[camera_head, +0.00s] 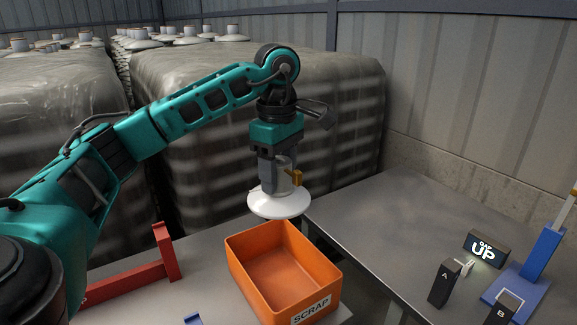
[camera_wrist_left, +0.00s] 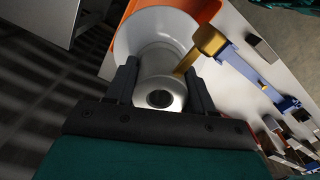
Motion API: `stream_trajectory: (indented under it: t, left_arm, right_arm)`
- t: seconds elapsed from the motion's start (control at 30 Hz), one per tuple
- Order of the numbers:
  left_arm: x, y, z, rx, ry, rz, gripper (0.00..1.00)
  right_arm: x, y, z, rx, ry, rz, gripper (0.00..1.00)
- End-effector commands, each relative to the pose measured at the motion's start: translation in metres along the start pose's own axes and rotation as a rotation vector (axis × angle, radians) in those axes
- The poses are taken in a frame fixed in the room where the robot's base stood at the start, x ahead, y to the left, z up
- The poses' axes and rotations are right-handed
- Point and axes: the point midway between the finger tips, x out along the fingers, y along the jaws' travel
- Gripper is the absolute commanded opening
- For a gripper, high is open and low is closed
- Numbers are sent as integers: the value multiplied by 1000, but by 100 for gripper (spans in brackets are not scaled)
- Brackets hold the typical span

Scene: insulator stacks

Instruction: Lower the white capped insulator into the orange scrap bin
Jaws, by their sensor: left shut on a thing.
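The white capped insulator (camera_head: 279,204) hangs in my left gripper (camera_head: 282,180), its wide white disc facing down. It is above the back edge of the orange scrap bin (camera_head: 262,240), apart from it. The bin is open at the top, looks empty inside and carries a SCRAP label. In the left wrist view, the fingers of my left gripper (camera_wrist_left: 163,85) are shut on the neck of the insulator (camera_wrist_left: 150,30), on both sides of its metal cap. Part of the orange bin (camera_wrist_left: 205,10) shows beyond the disc. My right gripper is not in view.
A red stand (camera_head: 165,255) is on the table left of the bin. At right, a blue stand (camera_head: 540,260), an UP sign (camera_head: 486,249) and black blocks A (camera_head: 443,284) and B (camera_head: 503,308) stand on a grey table. Wrapped insulator stacks (camera_head: 340,100) fill the back.

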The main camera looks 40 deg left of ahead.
Motion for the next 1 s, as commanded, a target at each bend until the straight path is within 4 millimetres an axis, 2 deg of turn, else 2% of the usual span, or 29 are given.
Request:
stream_trajectory:
  t: [0.17,0.53,0.6,0.8,1.0]
  left_arm:
    - [16,0,-1,-1,1,0,0]
    - [76,0,0,1,1,1,0]
    - [86,0,0,0,0,4,0]
    - [96,0,0,0,0,4,0]
    - [97,0,0,0,0,4,0]
  right_arm:
    - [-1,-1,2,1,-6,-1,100]
    - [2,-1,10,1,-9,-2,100]
    - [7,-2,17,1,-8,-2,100]
    - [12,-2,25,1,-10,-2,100]
    - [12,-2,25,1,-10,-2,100]
